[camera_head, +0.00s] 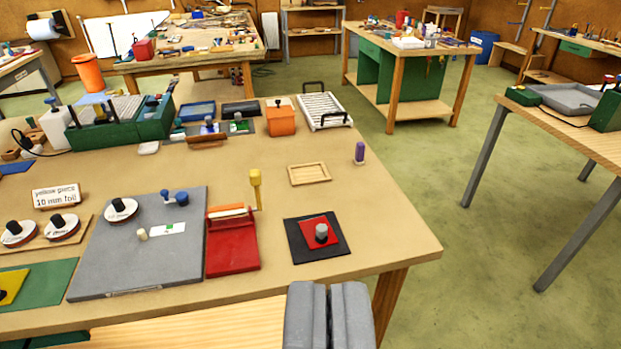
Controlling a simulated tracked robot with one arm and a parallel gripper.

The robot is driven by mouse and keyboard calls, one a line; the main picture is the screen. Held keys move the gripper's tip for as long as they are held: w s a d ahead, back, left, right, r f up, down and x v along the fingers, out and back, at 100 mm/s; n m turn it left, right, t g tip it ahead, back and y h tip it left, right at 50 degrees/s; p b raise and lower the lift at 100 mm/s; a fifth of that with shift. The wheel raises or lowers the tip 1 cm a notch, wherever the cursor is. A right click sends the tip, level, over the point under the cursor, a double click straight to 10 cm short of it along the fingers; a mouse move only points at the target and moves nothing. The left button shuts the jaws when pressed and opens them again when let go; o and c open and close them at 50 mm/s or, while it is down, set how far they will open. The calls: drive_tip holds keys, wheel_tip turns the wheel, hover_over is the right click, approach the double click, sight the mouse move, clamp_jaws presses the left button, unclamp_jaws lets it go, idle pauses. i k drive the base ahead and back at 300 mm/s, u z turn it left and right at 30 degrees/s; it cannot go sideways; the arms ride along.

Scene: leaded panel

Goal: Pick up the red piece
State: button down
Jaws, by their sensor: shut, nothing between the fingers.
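The red piece (313,229) is a flat square with a grey knob (321,232) standing on it. It lies on a black square mat (332,251) near the front right corner of the workbench. My gripper (328,292) is at the bottom of the picture, with its two grey fingers side by side and closed. It holds nothing and is apart from the red piece, which appears beyond the fingertips.
A red tray (232,253) stands just left of the black mat, beside a grey board (130,245). A small wooden frame (309,174) and a purple peg (359,153) stand behind. Bench (390,225) surface right of the mat is clear. A sign reads "yellow piece 10 mm foil".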

sight(317, 232)
drive_tip(key=u, duration=0.1)
drive_tip(key=i, duration=1.2)
drive_tip(key=u, duration=0.35)
